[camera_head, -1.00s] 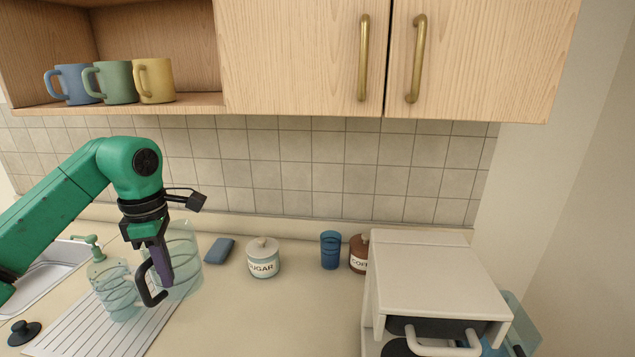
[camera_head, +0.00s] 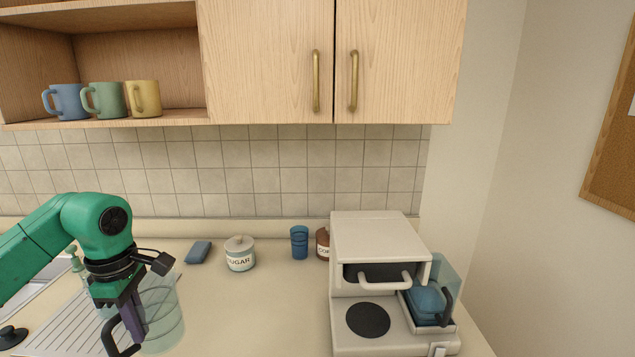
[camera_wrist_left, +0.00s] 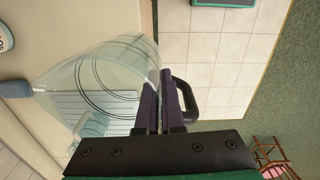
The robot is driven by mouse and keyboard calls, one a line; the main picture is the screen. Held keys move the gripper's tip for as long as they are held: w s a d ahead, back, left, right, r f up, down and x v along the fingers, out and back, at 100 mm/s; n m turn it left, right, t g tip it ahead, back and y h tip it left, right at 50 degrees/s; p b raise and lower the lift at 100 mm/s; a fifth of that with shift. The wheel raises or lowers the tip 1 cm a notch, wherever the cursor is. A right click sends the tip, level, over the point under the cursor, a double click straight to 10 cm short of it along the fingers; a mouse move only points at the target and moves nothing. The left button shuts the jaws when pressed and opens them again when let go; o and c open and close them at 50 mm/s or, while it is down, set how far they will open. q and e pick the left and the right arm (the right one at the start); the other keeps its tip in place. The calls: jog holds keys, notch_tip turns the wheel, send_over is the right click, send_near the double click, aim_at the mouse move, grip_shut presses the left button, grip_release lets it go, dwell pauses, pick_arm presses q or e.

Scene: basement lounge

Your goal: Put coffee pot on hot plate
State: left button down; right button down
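The coffee pot is a clear glass jug (camera_head: 161,312) with a black handle (camera_head: 120,344), at the lower left of the head view. My left gripper (camera_head: 132,325) is shut on that handle. In the left wrist view, the purple fingers (camera_wrist_left: 160,104) close on the black handle (camera_wrist_left: 187,97), with the glass body (camera_wrist_left: 105,80) to their left. The hot plate (camera_head: 368,320) is a dark round disc on the base of the white coffee maker (camera_head: 375,238), at the right. It is bare, and the pot is well to its left. My right gripper is not in view.
A sugar jar (camera_head: 240,255), a blue cup (camera_head: 299,242) and a brown coffee jar (camera_head: 323,243) stand along the back. A blue sponge (camera_head: 198,252) lies left of them. The counter (camera_head: 255,310) between pot and machine is clear. Cupboards (camera_head: 270,60) hang above.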

aim_at(157, 344)
pick_arm(q)
jog(key=f+m, duration=0.1)
jog(key=d+f+m, duration=0.1)
jog(key=f, duration=0.1)
jog(key=d+f+m, duration=0.1)
jog(key=shift+d+f+m, duration=0.15)
jog(key=shift+f+m, duration=0.05)
jog(key=shift+m, duration=0.1)
jog(key=s+d+f+m, duration=0.4)
jog(key=d+f+m, duration=0.2)
jog(key=f+m, duration=0.1)
jog(key=s+d+f+m, duration=0.3)
jog(key=d+f+m, duration=0.2)
jog(key=f+m, duration=0.2)
jog(key=shift+s+d+f+m+b, duration=0.35)
jog(key=shift+s+d+m+b, duration=0.1)
jog(key=shift+m, duration=0.35)
jog(key=shift+w+a, duration=0.1)
